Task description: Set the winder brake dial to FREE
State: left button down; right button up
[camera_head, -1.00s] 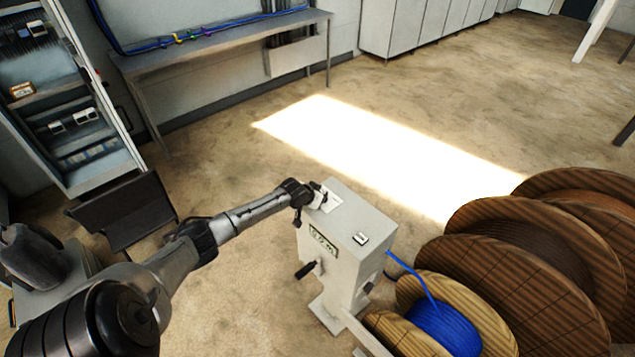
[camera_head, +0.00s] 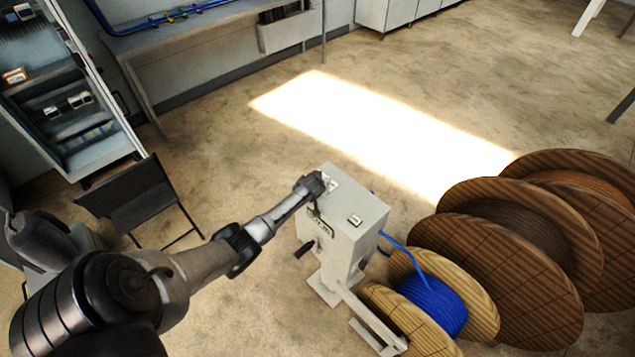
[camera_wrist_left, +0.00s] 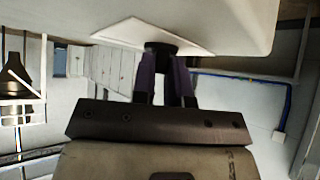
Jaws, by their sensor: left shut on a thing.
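The winder (camera_head: 345,240) is a pale grey box on a stand, with a black crank handle (camera_head: 304,250) on its front side. My left gripper (camera_head: 326,184) is at the far left corner of its top, over a white plate (camera_head: 334,183). In the left wrist view the white dial plate (camera_wrist_left: 120,33) carries a dark round dial knob (camera_wrist_left: 161,47). The two purplish fingers of my left gripper (camera_wrist_left: 163,62) are shut on this knob, one on each side. The dial's marks and its setting cannot be read. My right gripper is not in view.
A small switch (camera_head: 354,220) sits on the winder's top near its right side. A blue cable runs to a wooden spool (camera_head: 404,272) at the right, with several larger spools (camera_head: 495,285) beyond. A dark folding chair (camera_head: 130,195) stands left. Floor behind the winder is clear.

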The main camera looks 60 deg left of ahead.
pick_arm(q)
jog(key=shift+s+f, duration=0.15)
jog(key=shift+f, duration=0.15)
jog(key=c, duration=1.4)
grip_release()
jog(key=shift+o, duration=1.3)
jog(key=shift+s+f, duration=0.1)
jog(key=shift+s, duration=0.1)
jog(key=shift+w+d, duration=0.1)
jog(key=shift+w, duration=0.1)
jog(key=shift+w+d+r, duration=0.15)
jog(key=shift+d+r, duration=0.05)
jog(key=shift+r, duration=0.1)
jog(key=a+p+v, duration=0.1)
jog(key=p+v, duration=0.1)
jog(key=v, duration=1.1)
jog(key=shift+s+d+r, duration=0.25)
jog(key=shift+s+r, duration=0.15)
jog(key=shift+r, duration=0.05)
